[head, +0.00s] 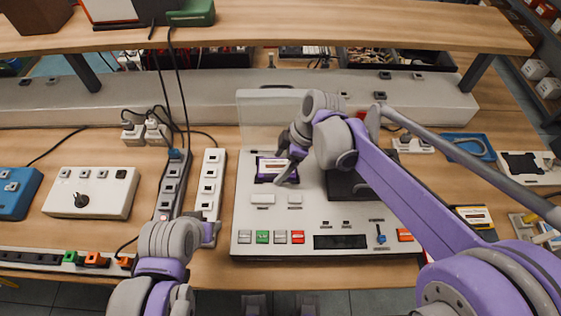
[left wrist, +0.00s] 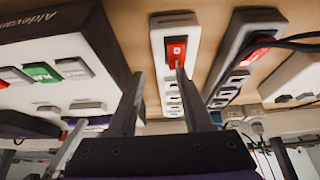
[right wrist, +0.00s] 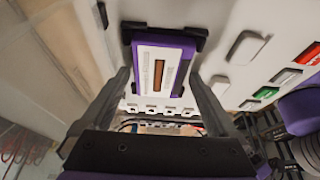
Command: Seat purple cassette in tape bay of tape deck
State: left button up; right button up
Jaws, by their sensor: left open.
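The purple cassette (head: 268,172) has a white label and lies at the upper left of the light grey tape deck (head: 260,218). In the right wrist view the cassette (right wrist: 160,70) lies between black corner pieces of the tape bay (right wrist: 133,28); whether it is fully down I cannot tell. My right gripper (head: 288,170) is over it, with its fingers (right wrist: 158,85) spread apart on either side and clear gaps showing. My left gripper (head: 212,232) is open and empty left of the deck, above a white power strip (left wrist: 172,50) with a red switch.
A raised pale lid (head: 262,115) stands behind the bay. Power strips (head: 172,190) and a white switch box (head: 92,193) are to the left. Another cassette (head: 474,216) lies to the right, beyond my right arm. A shelf (head: 300,35) spans the back.

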pick_arm(q)
jog(key=shift+w+r+p, duration=0.15)
jog(key=shift+r+p, duration=0.25)
jog(key=shift+r, duration=0.1)
jog(key=shift+t, duration=0.3)
jog(key=shift+w+r+p, duration=0.3)
jog(key=shift+r+p, duration=0.35)
jog(key=shift+r, duration=0.2)
jog(key=shift+w+r+p, duration=0.3)
jog(key=shift+r+p, duration=0.3)
jog(key=shift+r, duration=0.25)
jog(key=shift+w+r+p, duration=0.3)
jog(key=shift+r+p, duration=0.35)
jog(key=shift+r, duration=0.2)
pick_arm(e)
jog(key=a+v, duration=0.2)
jog(key=v, duration=1.4)
jog(key=shift+r, duration=0.65)
jog(key=shift+d, duration=0.1)
